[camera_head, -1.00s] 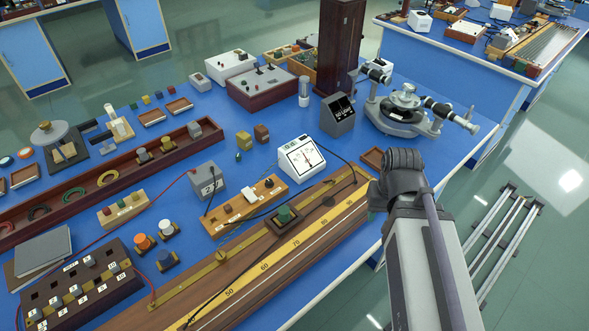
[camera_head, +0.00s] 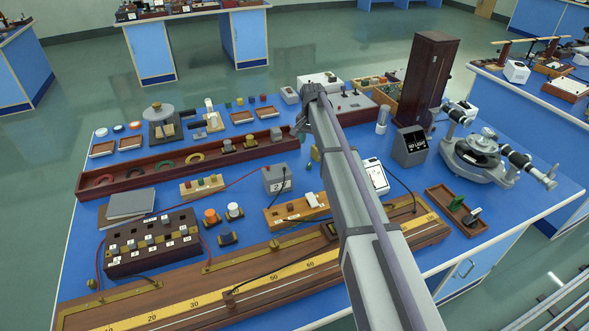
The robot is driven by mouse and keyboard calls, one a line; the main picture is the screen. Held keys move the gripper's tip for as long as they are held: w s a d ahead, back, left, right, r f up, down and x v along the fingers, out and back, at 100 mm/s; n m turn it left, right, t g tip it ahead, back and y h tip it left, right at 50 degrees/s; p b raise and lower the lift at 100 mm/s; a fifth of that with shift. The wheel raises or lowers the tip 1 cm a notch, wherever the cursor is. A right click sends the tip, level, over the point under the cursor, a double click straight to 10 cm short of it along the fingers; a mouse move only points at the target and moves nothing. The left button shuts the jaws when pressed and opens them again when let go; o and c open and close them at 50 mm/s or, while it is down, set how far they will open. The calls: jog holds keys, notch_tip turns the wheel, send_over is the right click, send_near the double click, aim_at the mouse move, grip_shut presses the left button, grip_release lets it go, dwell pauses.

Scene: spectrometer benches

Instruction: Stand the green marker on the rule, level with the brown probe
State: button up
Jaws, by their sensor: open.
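A small dark green upright piece (camera_head: 457,203), probably the green marker, is in a brown tray (camera_head: 434,195) right of my arm, beside a dark grey piece (camera_head: 472,217). The long rule (camera_head: 180,306), with a yellow scale, runs along the bench's front. A small brown piece (camera_head: 230,297), probably the brown probe, sits on the scale with a black lead. My gripper (camera_head: 300,128) is at the far end of my arm, over the bench near the long brown trough, well away from rule and tray. It is open, its fingers small and dark. My arm hides part of the rule.
A terminal block (camera_head: 150,241), a grey box (camera_head: 277,179) and a white meter (camera_head: 376,176) stand behind the rule. The brown trough (camera_head: 130,183) crosses the bench behind them. A tall dark cabinet (camera_head: 430,75) and the spectrometer (camera_head: 480,150) stand at right. Blue bench shows around the tray.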

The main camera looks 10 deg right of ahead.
aim_at(309, 164)
notch_tip(309, 164, down, 11)
jog(key=b, duration=1)
jog(key=shift+s+r, duration=0.1)
jog(key=shift+r, duration=0.1)
grip_shut()
